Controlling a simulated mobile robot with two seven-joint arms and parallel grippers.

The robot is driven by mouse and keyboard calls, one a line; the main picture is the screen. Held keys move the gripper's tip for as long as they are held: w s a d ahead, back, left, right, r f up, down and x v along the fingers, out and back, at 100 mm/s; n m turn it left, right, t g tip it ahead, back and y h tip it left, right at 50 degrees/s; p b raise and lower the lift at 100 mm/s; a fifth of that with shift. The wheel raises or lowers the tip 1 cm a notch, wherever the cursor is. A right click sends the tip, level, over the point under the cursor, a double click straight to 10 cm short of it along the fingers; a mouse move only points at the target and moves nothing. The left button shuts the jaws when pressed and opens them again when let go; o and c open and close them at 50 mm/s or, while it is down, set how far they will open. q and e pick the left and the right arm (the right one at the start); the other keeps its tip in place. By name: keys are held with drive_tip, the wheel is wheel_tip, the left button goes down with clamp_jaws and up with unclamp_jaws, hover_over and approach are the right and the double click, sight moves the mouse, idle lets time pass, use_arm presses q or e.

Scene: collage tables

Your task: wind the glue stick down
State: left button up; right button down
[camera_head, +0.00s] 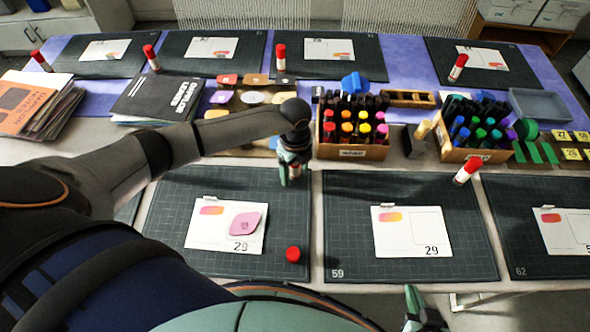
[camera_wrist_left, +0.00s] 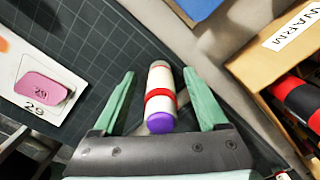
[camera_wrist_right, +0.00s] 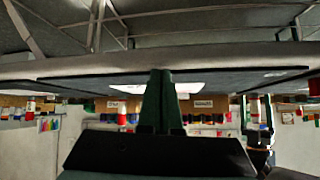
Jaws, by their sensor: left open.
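The uncapped glue stick (camera_wrist_left: 160,85) has a white body, a red band and a purple end facing the left wrist camera. My left gripper (camera_wrist_left: 159,72) is open, with one green finger on each side of it and visible gaps between. In the head view my left gripper (camera_head: 290,172) points down at the back right of the near mat, largely hiding the stick. A red cap (camera_head: 293,254) sits on that mat's front right. My right gripper (camera_wrist_right: 160,75) has its fingers together and is empty; its green tip shows at the head view's bottom edge (camera_head: 413,304).
A card marked 29 with a pink piece (camera_head: 245,224) lies on the near mat (camera_head: 175,215). A wooden box of markers (camera_head: 352,152) stands just behind right of my left gripper. Other capped glue sticks (camera_head: 466,172) stand on other mats. The mat marked 59 (camera_head: 345,255) has free room.

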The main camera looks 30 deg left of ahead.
use_arm(q)
drive_tip(key=m+b, duration=0.1)
drive_tip(key=m, duration=0.5)
drive_tip(key=shift+f, duration=0.1)
drive_tip(key=shift+s+m+b, duration=0.1)
drive_tip(key=shift+m+b, duration=0.35)
drive_tip(key=shift+m, duration=0.55)
use_arm(e)
drive_tip(key=shift+s+f, duration=0.15)
drive_tip(key=shift+f, duration=0.2)
use_arm(q)
clamp_jaws()
